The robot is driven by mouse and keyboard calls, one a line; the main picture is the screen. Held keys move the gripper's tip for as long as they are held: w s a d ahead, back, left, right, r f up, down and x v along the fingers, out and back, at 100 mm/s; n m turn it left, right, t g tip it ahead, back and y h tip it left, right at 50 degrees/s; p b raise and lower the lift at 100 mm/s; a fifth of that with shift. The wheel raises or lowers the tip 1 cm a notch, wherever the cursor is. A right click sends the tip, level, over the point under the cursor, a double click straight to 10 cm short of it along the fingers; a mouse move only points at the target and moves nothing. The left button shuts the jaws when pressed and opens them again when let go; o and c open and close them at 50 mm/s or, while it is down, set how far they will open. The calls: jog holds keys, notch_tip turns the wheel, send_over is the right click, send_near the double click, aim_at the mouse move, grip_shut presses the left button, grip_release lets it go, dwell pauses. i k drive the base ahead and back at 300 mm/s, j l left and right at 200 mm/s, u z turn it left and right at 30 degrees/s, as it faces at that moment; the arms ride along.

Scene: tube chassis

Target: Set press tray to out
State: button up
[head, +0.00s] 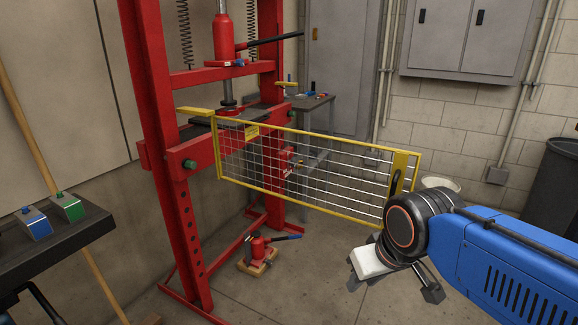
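The red shop press (159,95) stands left of centre. A dark flat plate (199,127) lies at its bed, under the ram and partly behind the red cross beam. I take it for the press tray, but cannot tell clearly. A yellow-framed mesh guard (300,165) extends from the press toward the right, with a dark handle (397,182) near its free end. My gripper (393,286) is at the lower right, in front of the guard's free end and well apart from the plate. Its dark fingers are spread, with nothing seen between them.
A dark stand (50,245) with blue and green buttons is at the left. A small workbench (312,104) stands behind the guard, a dark bin (553,190) at the right.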

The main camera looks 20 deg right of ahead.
aim_at(250, 114)
jog(key=i+j+z, duration=0.15)
jog(key=i+j, duration=0.2)
jog(key=i+j+z, duration=0.15)
jog(key=i+j, duration=0.2)
jog(key=j, duration=0.15)
